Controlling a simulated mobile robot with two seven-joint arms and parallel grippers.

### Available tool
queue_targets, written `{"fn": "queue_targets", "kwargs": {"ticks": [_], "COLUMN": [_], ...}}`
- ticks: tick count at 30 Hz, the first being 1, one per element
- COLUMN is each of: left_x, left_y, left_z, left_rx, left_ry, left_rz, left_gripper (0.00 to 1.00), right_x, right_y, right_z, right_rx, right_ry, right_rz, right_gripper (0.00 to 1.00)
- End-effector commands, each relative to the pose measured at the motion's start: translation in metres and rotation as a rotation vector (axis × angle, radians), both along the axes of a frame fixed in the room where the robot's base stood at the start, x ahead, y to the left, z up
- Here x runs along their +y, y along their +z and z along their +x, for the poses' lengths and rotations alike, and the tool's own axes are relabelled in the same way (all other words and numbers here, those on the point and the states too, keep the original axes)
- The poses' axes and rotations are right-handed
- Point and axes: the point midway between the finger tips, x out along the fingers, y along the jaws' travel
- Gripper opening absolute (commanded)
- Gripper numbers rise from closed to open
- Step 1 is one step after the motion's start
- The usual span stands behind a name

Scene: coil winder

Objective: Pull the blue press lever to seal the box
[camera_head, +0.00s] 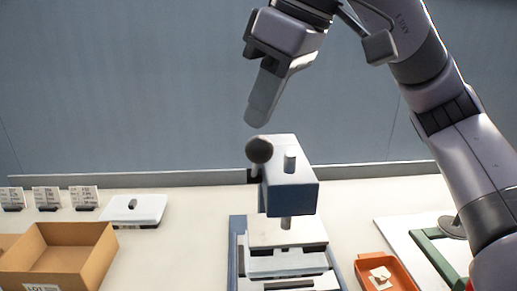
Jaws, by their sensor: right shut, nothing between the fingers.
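The press (291,193) stands in the middle of the worktable, with a blue head and a short grey pin on top. A dark ball knob (259,150), which looks like the end of the press lever, is at the head's left corner; the lever's arm is mostly hidden behind it. Under the head, a pale box-like piece (287,263) lies in the blue-edged bed; whether its lid is closed cannot be told. My right gripper (258,115) is shut and empty, pointing down just above the knob, apparently apart from it. My left gripper is out of view.
An open cardboard box (95,262) stands at front left, near a white block (135,209) and several small cards (47,198). An orange tray (398,272) with small pale pieces and a green frame (432,254) are at right. A low rail (160,180) runs along the back.

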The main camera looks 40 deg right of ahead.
Motion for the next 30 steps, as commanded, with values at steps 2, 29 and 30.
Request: {"fn": "queue_targets", "kwargs": {"ticks": [2,29,30], "left_x": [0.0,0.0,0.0], "left_y": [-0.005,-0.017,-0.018], "left_z": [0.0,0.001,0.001], "left_rx": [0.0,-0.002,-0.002], "left_ry": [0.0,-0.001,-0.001], "left_rz": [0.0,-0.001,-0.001], "left_gripper": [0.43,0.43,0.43], "right_x": [0.0,0.007,0.007], "right_y": [-0.007,-0.024,-0.025], "right_z": [0.0,-0.011,-0.011], "right_rx": [0.001,0.001,0.001], "right_ry": [-0.001,0.0,0.0], "right_rz": [0.0,0.0,0.0], "right_gripper": [0.0,0.0,0.0]}}
